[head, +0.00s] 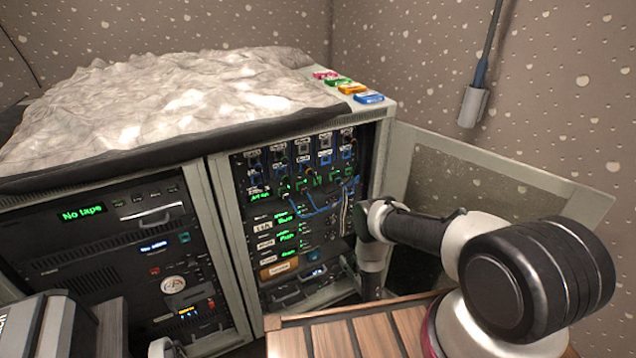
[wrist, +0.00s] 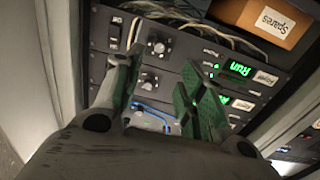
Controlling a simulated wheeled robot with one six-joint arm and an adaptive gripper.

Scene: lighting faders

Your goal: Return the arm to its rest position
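My arm (head: 455,240) reaches left from its mount on the wooden-slatted top to the open right rack cabinet (head: 285,210), then bends downward in front of it. In the head view the gripper is mostly hidden low by the cabinet opening. In the wrist view my gripper (wrist: 162,66) is open, its two green-padded fingers apart with nothing held between them. I cannot tell whether the fingers touch the panel.
An open cabinet door (head: 480,175) stands behind my arm. The slatted wooden top (head: 350,335) lies below it. A "Spares" box (wrist: 265,20) and loose cables (wrist: 205,32) are near the gripper. A left rack (head: 110,250) reads "No tape". Coloured blocks (head: 352,88) sit on the cabinet top.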

